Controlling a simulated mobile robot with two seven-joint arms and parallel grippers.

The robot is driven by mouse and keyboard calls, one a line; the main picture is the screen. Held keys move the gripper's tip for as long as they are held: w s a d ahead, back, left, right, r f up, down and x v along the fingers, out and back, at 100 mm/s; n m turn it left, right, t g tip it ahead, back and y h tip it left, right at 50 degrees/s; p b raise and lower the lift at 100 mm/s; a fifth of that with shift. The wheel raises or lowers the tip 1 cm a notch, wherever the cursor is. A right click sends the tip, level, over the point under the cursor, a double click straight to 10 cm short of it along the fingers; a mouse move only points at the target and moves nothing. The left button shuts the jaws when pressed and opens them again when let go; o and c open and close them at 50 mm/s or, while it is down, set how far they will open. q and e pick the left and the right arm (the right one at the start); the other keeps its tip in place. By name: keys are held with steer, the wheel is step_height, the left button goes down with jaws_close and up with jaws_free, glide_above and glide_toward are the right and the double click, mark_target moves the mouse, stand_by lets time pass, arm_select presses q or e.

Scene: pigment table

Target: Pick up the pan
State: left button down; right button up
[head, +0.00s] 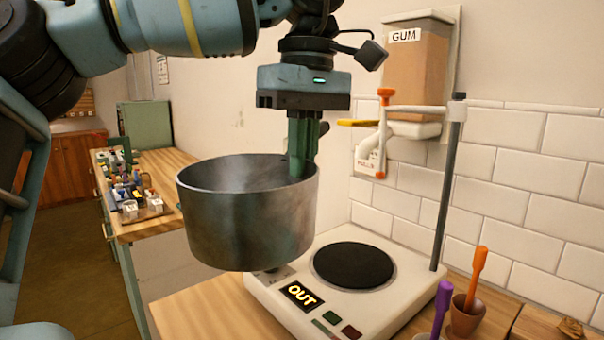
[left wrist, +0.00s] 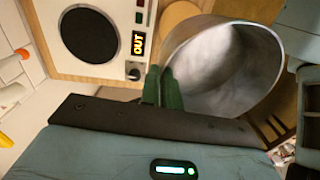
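The pan (head: 250,225) is a deep grey metal pot, held upright in the air at the left of the hot plate and higher than it. My left gripper (head: 302,165) points down at the pan's rim, with its green fingers at the right side of the wall. In the left wrist view the gripper (left wrist: 162,88) has its fingers close together at the rim of the pan (left wrist: 235,75), one on each side of the wall. The pan's inside looks empty where it shows. My right gripper is in neither view.
The white hot plate (head: 385,310) has a bare black disc and an "OUT" display. A grey post (head: 448,190) rises behind it. A GUM dispenser (head: 415,70) hangs on the tiled wall. Orange and purple tools stand in pots (head: 465,315) at right. A cluttered side bench (head: 165,225) is at left.

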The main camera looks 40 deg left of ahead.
arm_select(q)
steer(key=shift+r+p, duration=0.35)
steer(key=shift+r, duration=1.85)
steer(key=shift+r, duration=0.1)
